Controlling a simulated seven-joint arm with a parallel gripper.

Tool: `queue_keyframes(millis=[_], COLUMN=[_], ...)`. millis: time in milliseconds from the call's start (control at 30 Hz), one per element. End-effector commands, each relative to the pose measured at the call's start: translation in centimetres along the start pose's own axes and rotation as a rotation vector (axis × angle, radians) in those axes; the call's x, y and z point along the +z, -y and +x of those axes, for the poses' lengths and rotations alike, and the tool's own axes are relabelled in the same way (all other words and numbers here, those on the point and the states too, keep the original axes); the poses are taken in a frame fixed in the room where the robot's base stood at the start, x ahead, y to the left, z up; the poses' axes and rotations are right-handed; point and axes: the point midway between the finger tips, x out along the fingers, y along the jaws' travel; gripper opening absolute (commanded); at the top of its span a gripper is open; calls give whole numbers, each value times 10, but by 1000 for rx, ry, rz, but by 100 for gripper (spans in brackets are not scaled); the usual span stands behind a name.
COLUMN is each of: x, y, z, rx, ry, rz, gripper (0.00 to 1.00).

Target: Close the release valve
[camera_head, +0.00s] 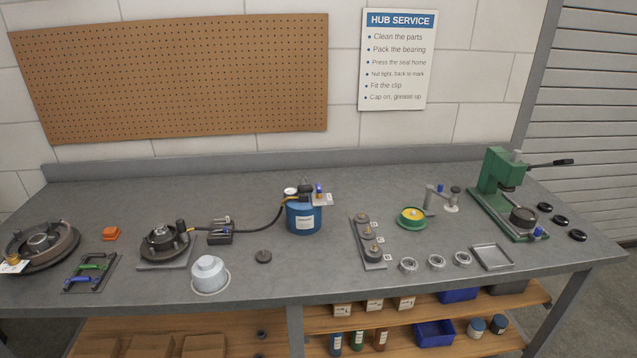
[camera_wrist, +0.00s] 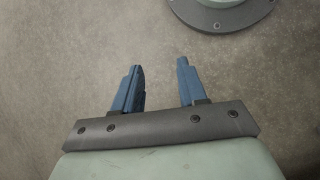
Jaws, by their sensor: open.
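A blue canister (camera_head: 304,217) stands upright at the middle of the bench, with a round gauge (camera_head: 291,192), a small blue-topped fitting (camera_head: 319,188) and a white tag on its top. A green press (camera_head: 500,185) with a dark side lever stands at the right; a small blue part (camera_head: 538,232) sits at its base. I cannot tell which of these is the release valve, or whether it is open. My gripper (camera_wrist: 158,78) shows only in the wrist view. Its two blue fingers are apart, with nothing between them, over a plain grey surface.
A black hose (camera_head: 262,228) runs from the canister to a dark block (camera_head: 220,232) on its left. Hub parts (camera_head: 165,242) and a silver cap (camera_head: 209,273) lie left. A post strip (camera_head: 368,243), rings and a metal tray (camera_head: 491,257) lie right. The bench's middle back is clear.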

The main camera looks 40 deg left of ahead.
Motion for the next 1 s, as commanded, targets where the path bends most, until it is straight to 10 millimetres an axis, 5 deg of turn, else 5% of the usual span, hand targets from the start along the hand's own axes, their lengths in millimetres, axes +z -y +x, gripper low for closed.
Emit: queue_keyframes(millis=[200,600,1000], x=[-42,-88,-119], y=[-36,-82,-85], z=[-72,-229,-417], rx=[164,451,693], ry=[-12,3,-12], rz=[-110,-248,-289], gripper=[42,42,42])
